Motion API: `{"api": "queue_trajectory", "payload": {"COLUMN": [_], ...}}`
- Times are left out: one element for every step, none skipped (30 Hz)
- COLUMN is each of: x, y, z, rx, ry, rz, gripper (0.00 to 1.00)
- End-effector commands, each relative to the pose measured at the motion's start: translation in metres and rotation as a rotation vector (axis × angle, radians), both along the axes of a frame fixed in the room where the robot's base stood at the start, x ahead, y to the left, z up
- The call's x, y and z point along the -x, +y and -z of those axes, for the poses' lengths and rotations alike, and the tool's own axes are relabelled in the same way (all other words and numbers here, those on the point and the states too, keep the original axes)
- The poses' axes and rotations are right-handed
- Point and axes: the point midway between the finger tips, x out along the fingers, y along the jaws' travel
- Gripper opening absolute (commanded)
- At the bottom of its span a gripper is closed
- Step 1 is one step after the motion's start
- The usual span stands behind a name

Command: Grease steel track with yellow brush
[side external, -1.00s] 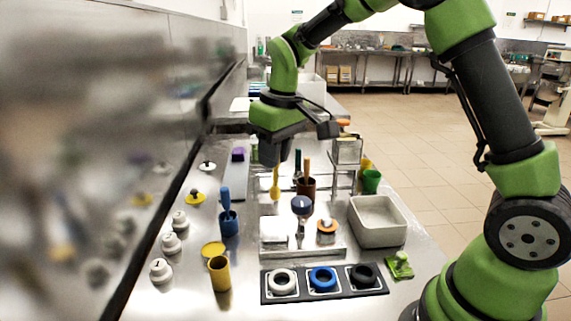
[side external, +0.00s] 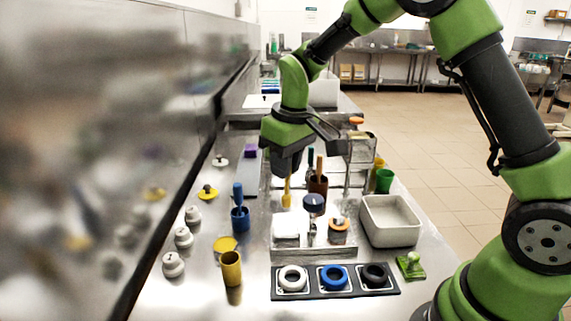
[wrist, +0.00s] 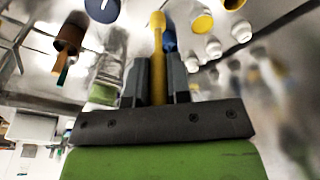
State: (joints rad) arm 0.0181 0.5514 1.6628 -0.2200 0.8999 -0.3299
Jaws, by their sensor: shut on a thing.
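My gripper (side external: 287,172) is shut on the yellow brush (side external: 287,196), which hangs down below the jaws over the bench. In the wrist view the yellow brush (wrist: 157,45) shows upright between my two dark fingers (wrist: 158,82). A grey strip (side external: 249,180) with a purple block (side external: 250,151) at its far end lies left of my gripper; it may be the steel track, but I cannot tell for sure. The brush is apart from this strip in the side view. Whether the brush tip touches anything is unclear.
A blue cup with a blue brush (side external: 239,219), a yellow cup (side external: 231,270) and white knobs (side external: 183,238) stand left. A brown cup (side external: 318,184) is close right of the brush. A grey bin (side external: 390,222) stands right. A black ring holder (side external: 335,280) is in front.

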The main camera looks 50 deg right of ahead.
Motion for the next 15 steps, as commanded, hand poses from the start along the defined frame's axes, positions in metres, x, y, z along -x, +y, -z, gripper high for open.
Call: {"api": "queue_trajectory", "payload": {"x": [0.000,0.000,0.000,0.000,0.000,0.000,0.000,0.000,0.001,0.000,0.001,0.001,0.000,0.001,0.000], "y": [0.000,0.000,0.000,0.000,0.000,0.000,0.000,0.000,0.000,0.000,0.000,0.000,0.000,0.000,0.000], "z": [0.002,0.003,0.004,0.006,0.008,0.011,0.013,0.016,0.019,0.022,0.025,0.028,0.031,0.034,0.038], "rx": [0.000,0.000,-0.001,-0.001,-0.001,-0.001,-0.001,-0.001,-0.001,-0.001,-0.001,-0.001,-0.001,-0.001,-0.001], "ry": [0.002,0.002,0.003,0.003,0.003,0.004,0.004,0.004,0.004,0.004,0.005,0.004,0.004,0.005,0.005], "rz": [0.000,0.000,0.000,0.000,0.000,0.001,0.001,0.001,0.001,0.000,0.001,0.000,0.000,0.000,0.000], "gripper": [0.00,0.00,0.00,0.00,0.00,0.00,0.00,0.00,0.00,0.00,0.00,0.00,0.00,0.00,0.00]}}
